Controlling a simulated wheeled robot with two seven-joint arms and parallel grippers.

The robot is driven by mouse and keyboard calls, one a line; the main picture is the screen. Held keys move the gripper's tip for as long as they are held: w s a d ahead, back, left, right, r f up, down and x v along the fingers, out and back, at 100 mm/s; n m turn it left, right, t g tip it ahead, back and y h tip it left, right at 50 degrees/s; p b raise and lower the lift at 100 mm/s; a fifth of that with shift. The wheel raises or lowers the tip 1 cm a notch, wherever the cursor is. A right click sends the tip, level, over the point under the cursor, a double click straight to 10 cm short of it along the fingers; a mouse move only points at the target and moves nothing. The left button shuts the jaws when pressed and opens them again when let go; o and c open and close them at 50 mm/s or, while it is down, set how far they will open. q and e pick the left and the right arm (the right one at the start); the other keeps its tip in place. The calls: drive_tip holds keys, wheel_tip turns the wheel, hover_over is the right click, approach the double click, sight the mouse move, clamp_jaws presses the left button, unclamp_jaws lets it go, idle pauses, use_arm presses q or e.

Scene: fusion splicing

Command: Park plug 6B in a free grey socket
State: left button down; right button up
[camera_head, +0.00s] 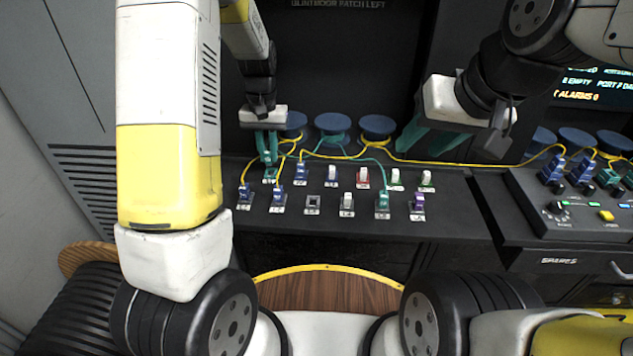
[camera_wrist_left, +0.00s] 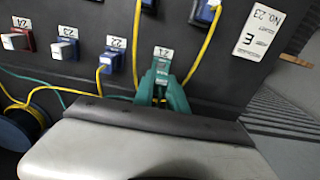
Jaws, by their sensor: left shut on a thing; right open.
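My left gripper (camera_head: 268,155) is shut on a teal plug (camera_head: 270,174) at the left end of the back socket row. The left wrist view shows the gripper's teal fingers (camera_wrist_left: 162,98) around it, at the socket labelled 21. Whether the plug is seated or slightly raised is unclear. No 6B marking is readable. My right gripper (camera_head: 452,140) is open and empty above the right part of the panel.
Blue plugs (camera_head: 245,194) (camera_head: 278,197) (camera_head: 301,170), another teal plug (camera_head: 383,203) and a purple plug (camera_head: 417,204) stand nearby. Yellow and teal cables run back to blue reels (camera_head: 335,124). A control console (camera_head: 580,210) stands at right.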

use_arm(q)
drive_tip(key=shift+r, duration=1.25)
